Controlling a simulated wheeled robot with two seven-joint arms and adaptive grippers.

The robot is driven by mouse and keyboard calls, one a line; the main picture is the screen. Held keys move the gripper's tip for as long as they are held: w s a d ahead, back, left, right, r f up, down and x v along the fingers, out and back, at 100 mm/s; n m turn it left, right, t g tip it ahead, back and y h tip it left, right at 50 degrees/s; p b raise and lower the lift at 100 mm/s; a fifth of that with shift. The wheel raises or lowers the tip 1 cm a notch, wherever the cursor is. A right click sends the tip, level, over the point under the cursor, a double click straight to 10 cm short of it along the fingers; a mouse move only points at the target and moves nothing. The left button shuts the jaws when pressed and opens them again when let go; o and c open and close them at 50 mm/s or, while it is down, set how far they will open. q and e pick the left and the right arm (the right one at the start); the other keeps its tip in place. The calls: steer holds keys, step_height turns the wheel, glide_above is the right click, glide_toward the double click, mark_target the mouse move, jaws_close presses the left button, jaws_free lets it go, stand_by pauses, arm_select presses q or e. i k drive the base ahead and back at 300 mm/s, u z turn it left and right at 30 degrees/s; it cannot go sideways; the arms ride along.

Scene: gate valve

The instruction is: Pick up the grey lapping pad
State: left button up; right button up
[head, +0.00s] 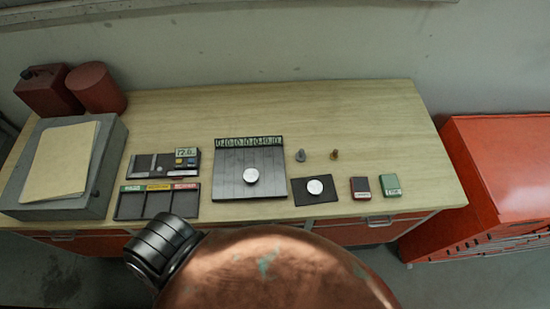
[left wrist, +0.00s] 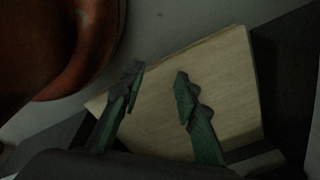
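A small grey knob-shaped piece (head: 300,155), which may be the grey lapping pad, stands on the wooden bench (head: 200,105), right of the slatted board (head: 232,178). A similar brass-coloured piece (head: 334,154) stands just to its right. In the left wrist view my left gripper (left wrist: 158,76) has its two green fingers spread apart with nothing between them. Behind them is a pale flat surface (left wrist: 225,70); I cannot tell whether it is the bench. The grey piece is not recognizable there. My right gripper is in neither view.
White discs sit on the board and a black mat (head: 304,197). A red box (head: 361,188) and green box (head: 390,186) lie near the front edge. Dark trays (head: 157,203) and a grey block (head: 97,188) fill the left. The bench's back right is clear.

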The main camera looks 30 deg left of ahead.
mark_target(300, 157)
steer(key=z, duration=0.05)
steer(key=k, duration=0.25)
steer(key=u, duration=1.1)
steer(key=i, duration=0.4)
steer(key=z, duration=0.35)
